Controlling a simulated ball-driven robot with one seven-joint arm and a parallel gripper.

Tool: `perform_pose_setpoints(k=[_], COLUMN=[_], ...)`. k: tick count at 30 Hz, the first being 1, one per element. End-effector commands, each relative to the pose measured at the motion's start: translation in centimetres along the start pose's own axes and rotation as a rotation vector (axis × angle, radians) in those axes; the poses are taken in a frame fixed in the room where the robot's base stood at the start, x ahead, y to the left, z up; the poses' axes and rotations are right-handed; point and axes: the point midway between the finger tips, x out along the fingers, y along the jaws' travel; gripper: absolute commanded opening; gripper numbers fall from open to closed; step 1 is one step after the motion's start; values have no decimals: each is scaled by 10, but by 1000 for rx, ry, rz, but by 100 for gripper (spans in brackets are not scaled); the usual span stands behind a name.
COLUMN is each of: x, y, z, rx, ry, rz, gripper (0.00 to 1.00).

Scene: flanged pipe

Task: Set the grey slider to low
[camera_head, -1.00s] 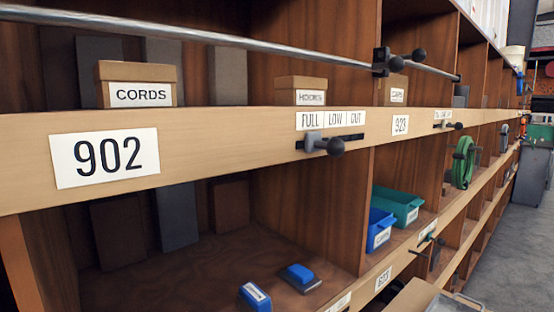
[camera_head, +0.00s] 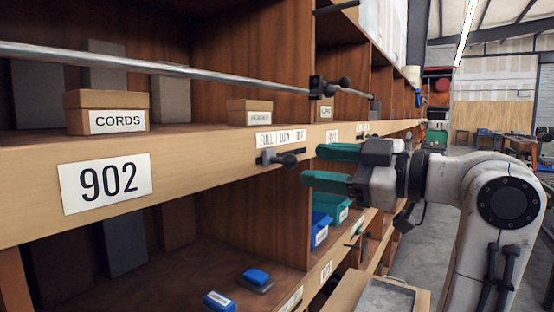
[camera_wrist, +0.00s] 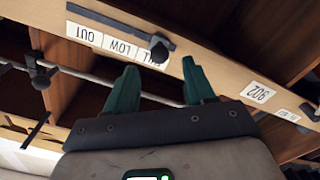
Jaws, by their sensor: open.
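The grey slider (camera_head: 266,157) with a dark round knob sits in a short dark slot on the wooden shelf edge. Its label strip (camera_head: 280,137) reads FULL, LOW, OUT, and the slider is at the FULL end. In the wrist view, which is upside down, the knob (camera_wrist: 158,48) is beside the FULL label. My gripper (camera_head: 310,165) has two green fingers, spread open and empty. It points at the shelf edge, just right of the knob in the head view. In the wrist view the gripper (camera_wrist: 160,66) has the knob roughly ahead between its fingertips, apparently apart from it.
A metal rail (camera_head: 170,68) runs above the shelf edge, with a dark clamp and knob (camera_head: 322,86) on it. A CORDS box (camera_head: 106,112) and a smaller box (camera_head: 249,112) stand on the shelf. Blue bins (camera_head: 319,232) sit below. The 902 plate (camera_head: 104,183) is left.

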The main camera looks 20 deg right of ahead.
Motion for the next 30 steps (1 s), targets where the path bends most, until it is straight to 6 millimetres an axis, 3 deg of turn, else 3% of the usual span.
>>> perform_pose_setpoints(k=[6, 13, 26, 30], x=[43, 72, 82, 82], y=[0, 0, 0, 0], z=[-2, 0, 0, 0], rx=[3, 3, 1, 1], ry=[0, -1, -1, -1], rz=[-5, -1, 0, 0], gripper=[54, 54, 54, 41])
